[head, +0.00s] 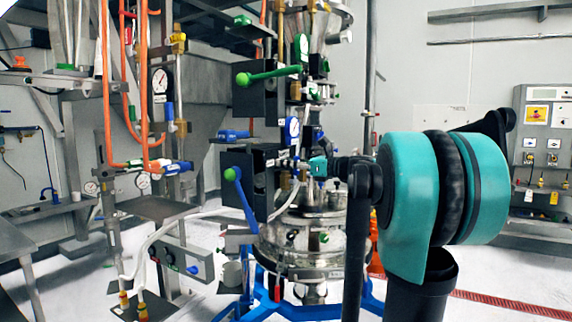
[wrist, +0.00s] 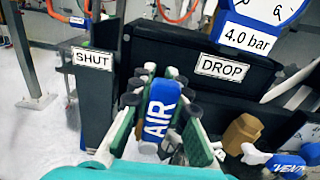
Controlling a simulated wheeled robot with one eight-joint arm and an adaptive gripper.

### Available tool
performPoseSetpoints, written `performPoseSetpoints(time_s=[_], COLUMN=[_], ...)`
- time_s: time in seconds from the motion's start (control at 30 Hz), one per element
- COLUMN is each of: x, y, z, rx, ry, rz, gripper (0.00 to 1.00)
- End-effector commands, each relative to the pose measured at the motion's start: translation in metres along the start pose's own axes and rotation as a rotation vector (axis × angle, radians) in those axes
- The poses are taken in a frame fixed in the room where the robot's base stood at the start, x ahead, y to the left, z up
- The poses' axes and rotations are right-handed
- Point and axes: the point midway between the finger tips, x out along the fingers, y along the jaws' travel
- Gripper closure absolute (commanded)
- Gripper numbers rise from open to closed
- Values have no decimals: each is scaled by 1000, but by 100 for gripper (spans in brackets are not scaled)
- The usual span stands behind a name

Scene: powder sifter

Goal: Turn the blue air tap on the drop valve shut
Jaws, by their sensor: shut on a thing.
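The blue air tap (wrist: 160,112), marked AIR, sits in the middle of the wrist view. My gripper (wrist: 161,92) is shut on its blue handle, with a green-and-grey finger on each side. The SHUT label (wrist: 92,59) is on a dark plate to the left of the tap. The DROP label (wrist: 222,68) is on the dark housing to the right and above. In the head view my gripper (head: 318,166) is small, at the dark valve box of the tall steel column. I cannot make out the tap there; how far it is turned is unclear.
A blue-rimmed gauge (wrist: 262,16) reading 4.0 bar is above the DROP label. A brass fitting (wrist: 241,134) and a small blue handle (wrist: 258,156) lie close on the right. In the head view a long blue lever (head: 245,203) hangs left of the column.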

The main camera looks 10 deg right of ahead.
Motion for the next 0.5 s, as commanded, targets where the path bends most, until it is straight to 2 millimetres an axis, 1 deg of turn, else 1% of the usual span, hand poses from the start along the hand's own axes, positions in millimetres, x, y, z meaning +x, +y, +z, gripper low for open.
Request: performPoseSetpoints(time_s=[0.33, 0.5], x=[0, 0], y=[0, -7], z=[0, -1], rx=[6, 110], ry=[0, 0], rz=[0, 0], gripper=[100, 100])
